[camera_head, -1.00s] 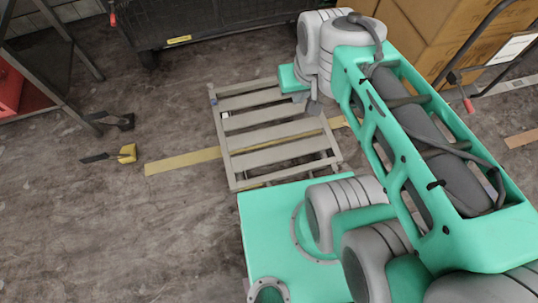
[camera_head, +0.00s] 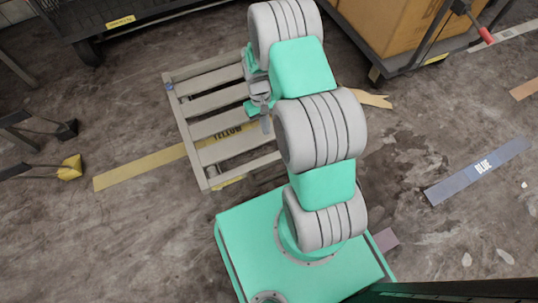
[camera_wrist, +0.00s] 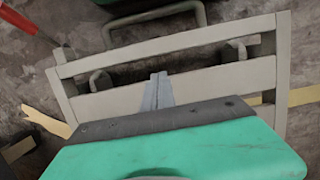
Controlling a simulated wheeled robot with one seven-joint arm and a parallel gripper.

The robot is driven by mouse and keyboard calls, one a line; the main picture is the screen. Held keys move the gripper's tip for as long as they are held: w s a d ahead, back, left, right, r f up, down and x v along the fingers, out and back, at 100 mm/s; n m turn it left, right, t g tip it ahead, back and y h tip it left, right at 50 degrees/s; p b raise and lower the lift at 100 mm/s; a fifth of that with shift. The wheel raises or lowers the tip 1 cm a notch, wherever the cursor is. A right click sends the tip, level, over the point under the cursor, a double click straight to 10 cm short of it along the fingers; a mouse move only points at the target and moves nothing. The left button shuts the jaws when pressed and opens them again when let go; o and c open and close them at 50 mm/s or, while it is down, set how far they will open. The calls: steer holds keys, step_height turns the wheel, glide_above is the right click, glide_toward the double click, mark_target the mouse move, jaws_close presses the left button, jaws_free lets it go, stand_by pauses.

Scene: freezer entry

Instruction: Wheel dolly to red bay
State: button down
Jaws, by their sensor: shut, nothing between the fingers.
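The dolly, a pale grey slatted frame (camera_head: 210,101), lies flat on the floor at upper centre in the head view, just beyond my green base. Its slats (camera_wrist: 105,104) fill much of the wrist view, and rounded grey parts show through the gaps. My gripper (camera_head: 266,122) is over the dolly's right side in the head view, partly covered by my arm. In the wrist view my gripper (camera_wrist: 158,76) has its fingers together and empty, pointing at the slats. I cannot tell whether it touches them. No red bay marking is seen.
A yellow floor strip (camera_head: 140,168) runs under the dolly. A strip marked BLUE (camera_head: 480,172) lies at right. A cart with cardboard boxes (camera_head: 390,25) stands upper right, a dark cart (camera_head: 140,20) upper left. A yellow-ended object (camera_head: 70,167) lies left. Floor between dolly and blue strip looks mostly clear.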

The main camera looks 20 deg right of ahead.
steer(key=b+x, duration=0.3)
steer(key=x, duration=0.7)
steer(key=shift+b, duration=0.4)
steer(key=shift+f, duration=0.15)
